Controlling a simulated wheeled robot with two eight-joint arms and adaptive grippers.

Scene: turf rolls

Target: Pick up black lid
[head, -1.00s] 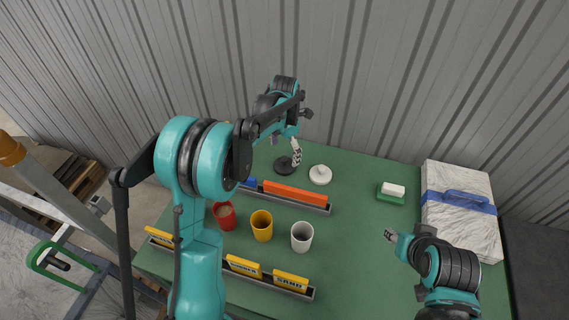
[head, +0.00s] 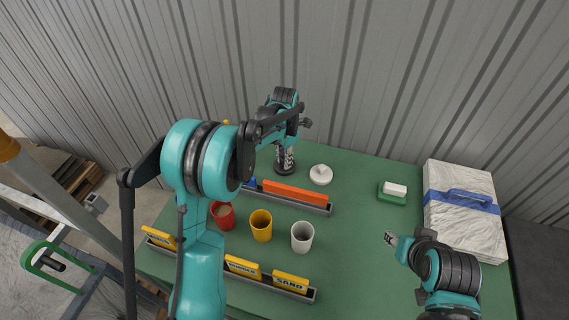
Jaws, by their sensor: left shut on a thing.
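The black lid (head: 285,169) is a round dark disc lying on the green table near the back. My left gripper (head: 285,160) points down over it, with its fingers at the lid's middle. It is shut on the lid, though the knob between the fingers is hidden. The lid appears to be still at table height. My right gripper (head: 390,239) hangs over the right part of the table, away from the lid; its fingers are too small to tell whether they are open.
A white lid (head: 321,174) lies right of the black lid. In front are an orange block in a grey tray (head: 328,210) and red (head: 223,216), yellow (head: 261,226) and white (head: 302,238) cups. A green sponge holder (head: 392,197) and white case (head: 461,232) stand right.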

